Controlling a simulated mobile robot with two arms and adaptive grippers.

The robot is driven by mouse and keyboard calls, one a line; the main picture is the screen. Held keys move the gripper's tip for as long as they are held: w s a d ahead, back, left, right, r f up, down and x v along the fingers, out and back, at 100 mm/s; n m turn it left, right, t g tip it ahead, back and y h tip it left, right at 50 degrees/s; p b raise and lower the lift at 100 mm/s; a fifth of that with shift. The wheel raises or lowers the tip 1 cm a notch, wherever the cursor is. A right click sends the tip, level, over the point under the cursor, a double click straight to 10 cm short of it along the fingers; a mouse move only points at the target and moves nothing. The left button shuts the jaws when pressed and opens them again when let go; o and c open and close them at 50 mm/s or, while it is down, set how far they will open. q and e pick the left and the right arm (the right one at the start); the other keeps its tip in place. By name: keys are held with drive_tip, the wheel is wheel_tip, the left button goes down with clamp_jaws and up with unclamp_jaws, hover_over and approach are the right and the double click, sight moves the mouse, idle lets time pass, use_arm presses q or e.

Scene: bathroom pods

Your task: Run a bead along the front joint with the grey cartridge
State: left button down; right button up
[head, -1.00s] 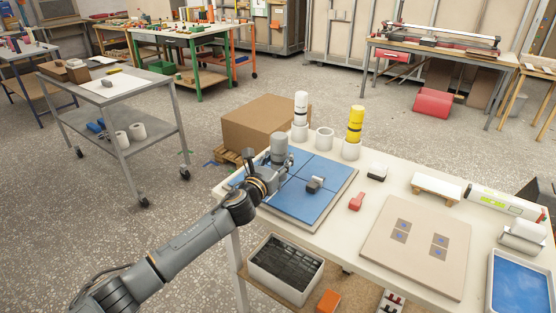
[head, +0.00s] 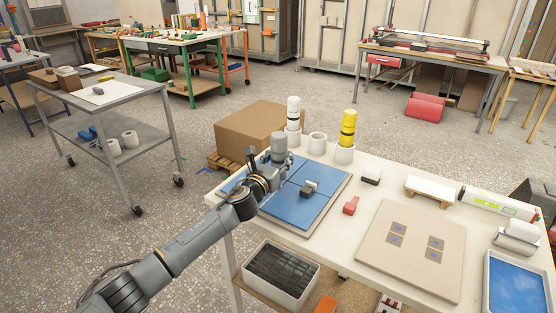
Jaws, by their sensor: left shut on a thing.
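The grey cartridge (head: 278,147) stands roughly upright in my left gripper (head: 274,165), which is shut on it. The gripper is over the far left part of the blue tile panel (head: 302,208), whose four tiles are split by thin crossing joints. My gripper and arm hide part of the panel's left side, and the cartridge's lower end is hidden, so I cannot tell whether it touches a joint. A small grey and black tool (head: 309,188) lies on the panel. My right gripper is not in view.
Behind the panel stand a white cartridge (head: 293,112) in a holder, an empty white holder (head: 317,144) and a yellow cartridge (head: 348,124) in a holder. A red tool (head: 351,205), a black-and-white block (head: 371,175) and a beige board (head: 412,250) lie to the right.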

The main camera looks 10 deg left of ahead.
use_arm(q)
drive_tip(key=shift+w+r, duration=0.1)
drive_tip(key=shift+w+d+b, duration=0.35)
drive_tip(key=shift+w+b, duration=0.1)
drive_tip(key=shift+w, duration=0.35)
drive_tip(key=shift+w+d+b, duration=0.25)
drive_tip(key=shift+w+b, duration=0.2)
drive_tip(key=shift+w, duration=0.4)
wheel_tip(320, 180, up, 5)
drive_tip(key=p, duration=0.5)
